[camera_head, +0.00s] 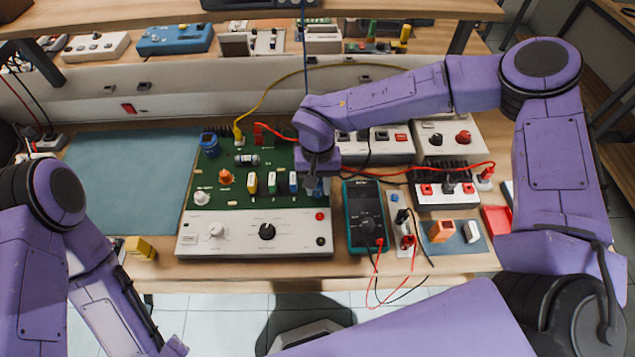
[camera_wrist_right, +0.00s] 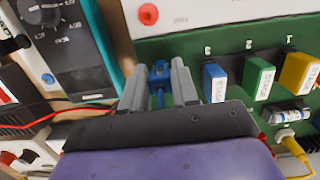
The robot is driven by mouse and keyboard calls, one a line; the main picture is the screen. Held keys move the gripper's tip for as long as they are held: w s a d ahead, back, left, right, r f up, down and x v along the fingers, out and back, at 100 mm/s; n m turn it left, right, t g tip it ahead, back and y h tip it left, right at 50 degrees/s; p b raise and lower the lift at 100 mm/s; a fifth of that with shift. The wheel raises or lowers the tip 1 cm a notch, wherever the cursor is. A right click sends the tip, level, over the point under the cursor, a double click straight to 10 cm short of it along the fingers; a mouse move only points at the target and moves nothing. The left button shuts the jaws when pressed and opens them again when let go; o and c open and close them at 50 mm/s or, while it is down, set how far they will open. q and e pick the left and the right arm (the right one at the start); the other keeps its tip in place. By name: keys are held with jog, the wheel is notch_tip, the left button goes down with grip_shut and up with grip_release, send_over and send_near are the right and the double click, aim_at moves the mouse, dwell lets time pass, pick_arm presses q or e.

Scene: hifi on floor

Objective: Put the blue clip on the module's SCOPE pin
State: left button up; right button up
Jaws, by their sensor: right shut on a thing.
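My right gripper (camera_head: 318,180) is over the right edge of the green circuit module (camera_head: 225,195). In the right wrist view its two fingers (camera_wrist_right: 158,88) are closed on the blue clip (camera_wrist_right: 160,72), which sits between their tips. In the head view the clip (camera_head: 318,190) is a small blue patch beneath the gripper, partly hidden. A blue lead (camera_head: 304,45) runs upward behind the gripper. I cannot make out the SCOPE pin or whether the clip touches the board. My left arm is at the lower left; its fingers do not show.
A teal multimeter (camera_head: 364,215) stands just right of the module. Yellow (camera_head: 252,183), green and blue stage blocks stand on the board left of my gripper. Yellow and red leads cross nearby. A blue-grey mat (camera_head: 130,180) lies bare at left.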

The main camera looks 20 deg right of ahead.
jog(key=shift+f, duration=0.1)
jog(key=o, duration=1)
jog(key=shift+o, duration=0.2)
notch_tip(320, 180, up, 10)
jog(key=w+b, duration=0.1)
jog(key=shift+d+r, duration=0.15)
jog(key=shift+r, duration=0.1)
jog(key=shift+w, duration=0.1)
